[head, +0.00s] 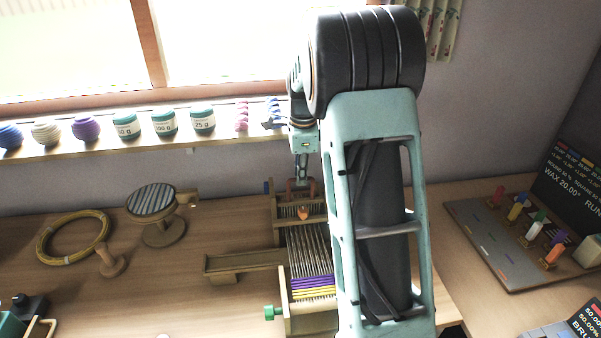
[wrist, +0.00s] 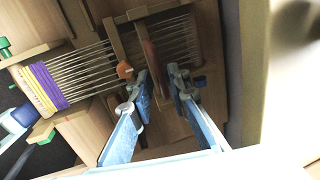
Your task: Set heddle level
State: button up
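A small wooden loom stands on the table, its side rail (head: 285,300) showing in the head view, with pale warp threads and purple and yellow weaving. The heddle (head: 312,211) crosses the warp near the far end and has an orange knob at its middle; its wooden bar also shows in the wrist view (wrist: 116,42). My gripper (head: 303,184) is above the far end of the loom. In the wrist view its two blue fingers (wrist: 159,75) are apart, with the orange knob (wrist: 124,70) just left of the left fingertip. Nothing shows gripped between them. My arm hides the loom's right side.
A wooden shuttle-like tray (head: 240,264) lies left of the loom. A striped round stand (head: 152,201), a yellow hoop (head: 45,245) and a wooden spool (head: 110,264) are further left. Jars and yarn balls line the windowsill. A pegged board (head: 500,260) lies at right.

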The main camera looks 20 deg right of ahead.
grip_shut()
notch_tip(320, 180, down, 2)
jog(key=shift+f+b, duration=0.2)
jog(key=shift+b, duration=0.45)
jog(key=shift+r, duration=0.1)
jog(key=shift+o, duration=1.9)
grip_release()
notch_tip(320, 180, up, 12)
jog(key=s, duration=0.2)
jog(key=shift+s+a, duration=0.2)
jog(key=shift+a, duration=0.05)
